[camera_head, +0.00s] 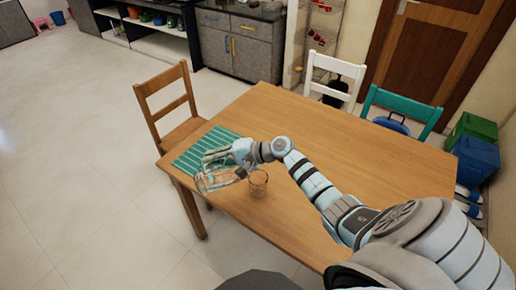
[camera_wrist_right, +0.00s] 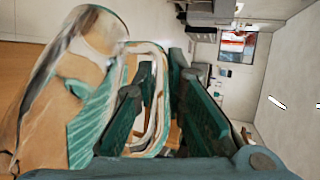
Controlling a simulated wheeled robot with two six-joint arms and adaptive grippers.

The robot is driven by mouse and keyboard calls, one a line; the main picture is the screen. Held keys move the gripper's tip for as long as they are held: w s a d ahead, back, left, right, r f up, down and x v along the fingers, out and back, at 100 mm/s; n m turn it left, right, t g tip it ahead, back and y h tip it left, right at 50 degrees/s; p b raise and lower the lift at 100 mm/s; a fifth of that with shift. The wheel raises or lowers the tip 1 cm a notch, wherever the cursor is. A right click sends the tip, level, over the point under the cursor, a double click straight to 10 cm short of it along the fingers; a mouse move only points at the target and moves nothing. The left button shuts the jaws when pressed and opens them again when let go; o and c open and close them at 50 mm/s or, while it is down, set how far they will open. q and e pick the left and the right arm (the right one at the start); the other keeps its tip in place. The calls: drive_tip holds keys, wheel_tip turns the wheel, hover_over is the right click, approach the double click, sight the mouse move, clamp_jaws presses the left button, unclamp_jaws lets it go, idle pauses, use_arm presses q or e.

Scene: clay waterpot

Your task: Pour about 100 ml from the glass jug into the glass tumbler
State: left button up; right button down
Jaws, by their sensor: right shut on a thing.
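The clear glass jug (camera_head: 212,181) is in my right gripper (camera_head: 231,158), near the left end of the table. It lies strongly tilted, almost on its side. In the right wrist view the jug body (camera_wrist_right: 85,75) fills the left part, and its handle (camera_wrist_right: 158,100) passes between the fingers of my right gripper (camera_wrist_right: 165,105), which is shut on it. The glass tumbler (camera_head: 258,183) stands upright on the table just right of the jug. I cannot tell how much liquid either holds. My left gripper is not in view.
A green striped mat (camera_head: 190,158) lies on the wooden table (camera_head: 320,135) behind the jug. A wooden chair (camera_head: 168,100) stands at the left edge. A white chair (camera_head: 333,80) and a teal chair (camera_head: 402,103) stand at the far side. The table's middle is clear.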

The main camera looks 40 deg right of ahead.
drive_tip(key=shift+s+d+r+t+y+b, duration=0.15)
drive_tip(key=shift+s+d+r+y+b, duration=0.1)
drive_tip(key=shift+d+b, duration=0.2)
drive_tip(key=shift+s+d+r+t+y+b, duration=0.15)
drive_tip(key=shift+d+r+b, duration=0.15)
drive_tip(key=shift+b, duration=0.2)
drive_tip(key=shift+s+d+r+m+b, duration=0.1)
drive_tip(key=shift+d+m+b, duration=0.2)
drive_tip(key=shift+d+b, duration=0.15)
drive_tip(key=shift+s+r+t+y+b, duration=0.1)
drive_tip(key=shift+r+t+y+b, duration=0.25)
drive_tip(key=shift+b, duration=0.25)
idle(0.6)
